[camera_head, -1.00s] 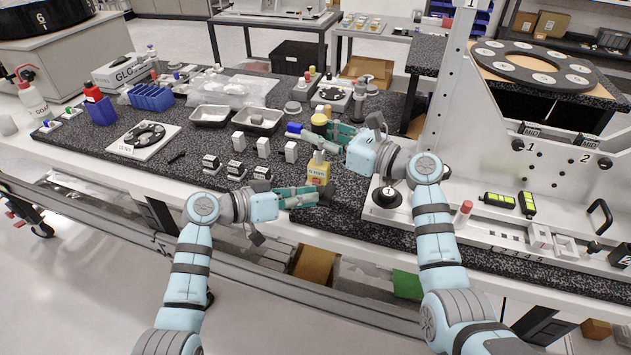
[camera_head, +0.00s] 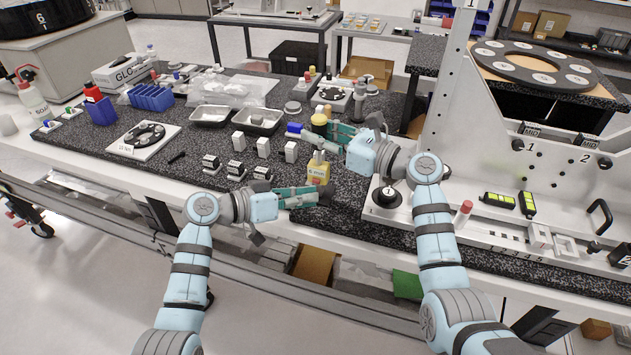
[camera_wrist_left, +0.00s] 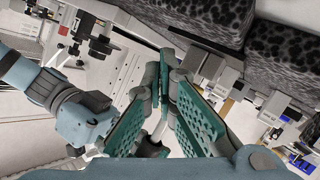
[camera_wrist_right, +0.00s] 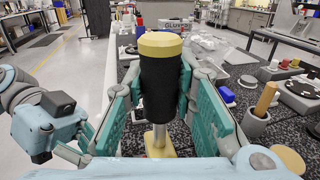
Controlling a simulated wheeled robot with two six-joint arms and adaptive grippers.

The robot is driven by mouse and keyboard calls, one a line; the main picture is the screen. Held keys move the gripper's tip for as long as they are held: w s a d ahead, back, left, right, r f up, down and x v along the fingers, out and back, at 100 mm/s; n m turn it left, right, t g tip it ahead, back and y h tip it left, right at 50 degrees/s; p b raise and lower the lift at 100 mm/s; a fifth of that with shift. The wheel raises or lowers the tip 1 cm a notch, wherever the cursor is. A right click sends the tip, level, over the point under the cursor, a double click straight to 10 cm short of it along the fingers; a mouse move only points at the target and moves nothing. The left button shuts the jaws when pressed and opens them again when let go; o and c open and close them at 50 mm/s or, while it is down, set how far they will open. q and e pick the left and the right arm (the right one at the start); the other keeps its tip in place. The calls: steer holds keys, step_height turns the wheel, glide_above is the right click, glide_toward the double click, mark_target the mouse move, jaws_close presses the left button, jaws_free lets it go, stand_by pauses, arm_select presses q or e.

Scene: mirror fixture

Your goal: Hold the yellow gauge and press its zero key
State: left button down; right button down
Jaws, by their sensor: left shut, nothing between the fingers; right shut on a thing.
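The yellow gauge has a yellow boxy body (camera_head: 318,172) with a display and a reddish key on its front. A thin metal rod rises from the body to a black grip (camera_wrist_right: 160,88) with a yellow cap (camera_head: 319,119). My right gripper (camera_head: 324,127) is shut around the black grip, which stands upright between its fingers in the right wrist view. My left gripper (camera_head: 322,194) is shut and empty, its tips close in front of the body's lower part. I cannot tell whether they touch it. The left wrist view shows its closed fingertips (camera_wrist_left: 170,68) but not the gauge clearly.
Small white blocks (camera_head: 264,147) and metal trays (camera_head: 258,121) lie left of the gauge. A round black knob (camera_head: 388,196) sits on the white fixture to the right. The counter's front edge runs just below my left gripper.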

arm_select(q)
steer(key=shift+w, duration=0.15)
steer(key=shift+w+d, duration=0.15)
steer(key=shift+w, duration=0.1)
steer(key=shift+w+d, duration=0.1)
steer(key=shift+w, duration=0.3)
stand_by(0.8)
steer(key=shift+s, duration=0.1)
steer(key=shift+s+a, duration=0.25)
steer(key=shift+s, duration=0.5)
steer(key=shift+s, duration=0.1)
steer(key=s, duration=0.1)
steer(key=s+a, duration=0.1)
steer(key=s, duration=0.2)
steer(key=shift+s+a, duration=0.25)
steer(key=shift+a, duration=0.05)
stand_by(0.3)
